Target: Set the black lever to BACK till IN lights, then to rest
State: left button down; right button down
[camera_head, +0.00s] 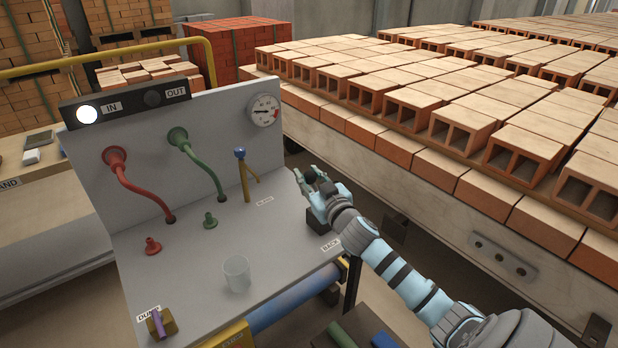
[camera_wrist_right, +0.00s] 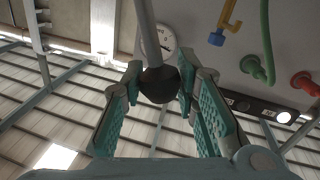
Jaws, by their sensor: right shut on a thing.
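The black lever's round knob (camera_wrist_right: 158,84) sits between the fingers of my right gripper (camera_wrist_right: 158,95) in the wrist view, with its grey rod (camera_wrist_right: 147,32) running up the picture. In the head view my right gripper (camera_head: 314,188) is shut on the knob (camera_head: 311,175) at the right side of the grey console. The hand hides most of the lever and its base. The BACK label (camera_head: 331,244) is on the console edge nearer me. The IN lamp (camera_head: 87,115) is lit white; the OUT lamp (camera_head: 152,99) is dark. My left gripper is not in view.
The console (camera_head: 270,240) carries a red hose (camera_head: 135,187), a green hose (camera_head: 202,172), a yellow valve with blue knob (camera_head: 246,175), a gauge (camera_head: 264,110), a clear cup (camera_head: 237,274) and a purple-handled DUMP lever (camera_head: 159,322). Hollow bricks (camera_head: 463,128) fill the bed at right.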

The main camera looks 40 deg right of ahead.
jog(key=d+m+p, duration=0.1)
jog(key=d, duration=0.1)
jog(key=d+m+p, duration=0.1)
jog(key=m, duration=0.1)
jog(key=d+r+m+g+p, duration=0.1)
jog(key=d, duration=0.1)
jog(key=shift+d+r, duration=0.1)
jog(key=shift+d, duration=0.2)
jog(key=c, duration=1.2)
grip_release()
jog(key=shift+s, duration=0.1)
jog(key=shift+v, duration=5.95)
jog(key=shift+d, duration=0.15)
